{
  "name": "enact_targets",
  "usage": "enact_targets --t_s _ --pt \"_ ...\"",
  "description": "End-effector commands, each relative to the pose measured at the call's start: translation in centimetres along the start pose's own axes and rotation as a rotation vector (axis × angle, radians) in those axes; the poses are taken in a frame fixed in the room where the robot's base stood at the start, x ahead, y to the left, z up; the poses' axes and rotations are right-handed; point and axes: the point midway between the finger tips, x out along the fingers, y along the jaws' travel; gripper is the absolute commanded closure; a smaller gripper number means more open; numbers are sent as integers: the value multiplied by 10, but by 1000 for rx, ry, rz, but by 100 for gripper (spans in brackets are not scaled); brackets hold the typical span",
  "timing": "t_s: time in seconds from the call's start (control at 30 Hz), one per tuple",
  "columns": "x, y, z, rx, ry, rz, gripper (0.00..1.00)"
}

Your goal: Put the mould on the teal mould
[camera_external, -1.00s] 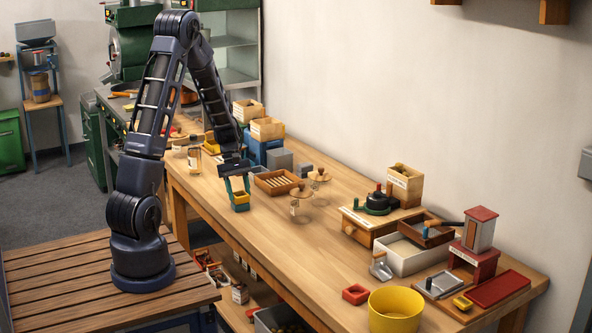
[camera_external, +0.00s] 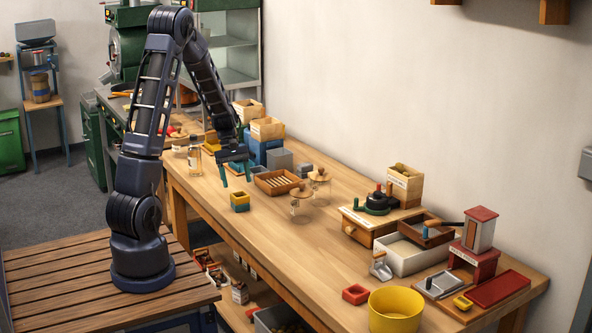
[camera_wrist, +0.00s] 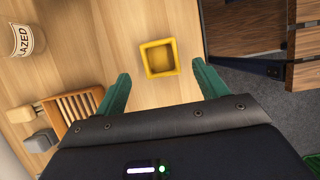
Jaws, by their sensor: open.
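A small square yellow mould (camera_external: 240,197) sits on top of the teal mould (camera_external: 240,207) near the bench's front edge, the two stacked. In the wrist view the yellow mould (camera_wrist: 159,58) shows from above as an open square and covers the teal one. My gripper (camera_external: 236,175) is open and empty, above and a little behind the stack. In the wrist view its two green fingers (camera_wrist: 162,80) stand wide apart, on either side of the yellow mould and clear of it.
A slatted wooden tray (camera_external: 277,183) and glass jars with wooden lids (camera_external: 301,196) stand to the right of the stack. A grey block (camera_external: 279,160) and a bottle (camera_external: 194,158) are behind. A red mould (camera_external: 355,294) lies farther right. The bench between is clear.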

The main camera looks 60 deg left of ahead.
Motion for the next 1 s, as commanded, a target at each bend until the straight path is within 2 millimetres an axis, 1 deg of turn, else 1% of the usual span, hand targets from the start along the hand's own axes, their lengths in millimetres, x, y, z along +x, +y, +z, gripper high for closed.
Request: enact_targets --t_s 0.03,0.1,0.3,0.4,0.5,0.7,0.77,0.87,0.97,1.0 --pt "-11 1 0 1 2 2 28" --pt "-25 0 0 0 2 2 28" --pt "-56 0 0 1 1 1 28" --pt "-65 0 0 0 1 0 28" --pt "-70 0 0 0 0 -1 28" --pt "-74 0 2 6 2 0 28" --pt "-76 0 8 24 8 1 28" --pt "-84 -1 29 88 28 4 28" --pt "-94 -5 59 188 60 7 28" --pt "-98 -8 72 232 74 7 28"
